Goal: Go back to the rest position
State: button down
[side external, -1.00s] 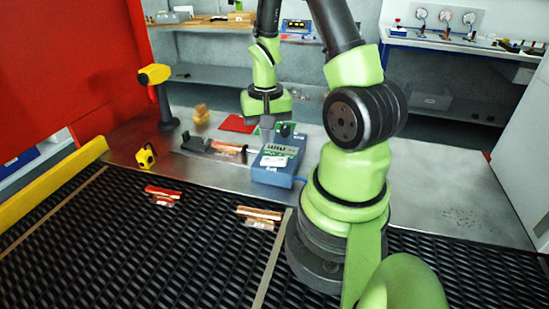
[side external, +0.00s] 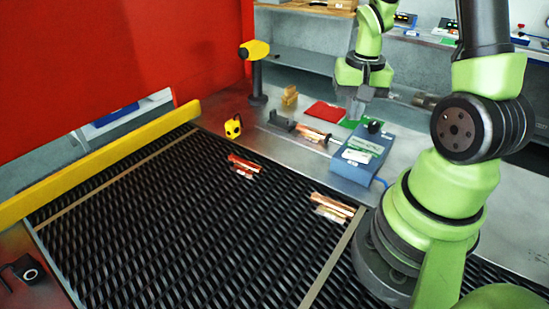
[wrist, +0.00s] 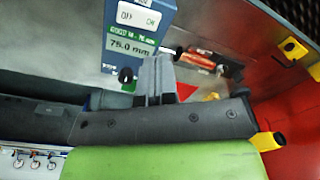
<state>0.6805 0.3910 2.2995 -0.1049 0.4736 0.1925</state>
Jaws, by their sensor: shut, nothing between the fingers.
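My gripper (side external: 356,110) hangs over the back of the bench, close behind and above the blue measuring device (side external: 362,150). Its fingers (wrist: 154,75) are together in the wrist view, with nothing between them. The device's display in the wrist view reads 75.0 mm. A copper-coloured piece (side external: 314,134) lies by a dark fixture (side external: 281,122) left of the device, apart from my gripper. That piece also shows in the wrist view (wrist: 200,60).
A yellow-headed post (side external: 256,75), a small yellow item (side external: 233,126), a yellow block (side external: 290,96) and a red sheet (side external: 324,115) stand or lie around the bench.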

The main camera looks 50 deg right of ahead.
jog(key=w+a+r+n+t, duration=0.1)
jog(key=a+r+n+t, duration=0.3)
jog(key=a+r, duration=0.65)
jog(key=s+a+r+n+t+y, duration=0.2)
jog(key=s+a+r+n, duration=0.1)
jog(key=s+a+r, duration=0.2)
jog(key=shift+a+r+n+t, duration=0.35)
jog(key=shift+a+r, duration=0.35)
jog(key=shift+a, duration=0.4)
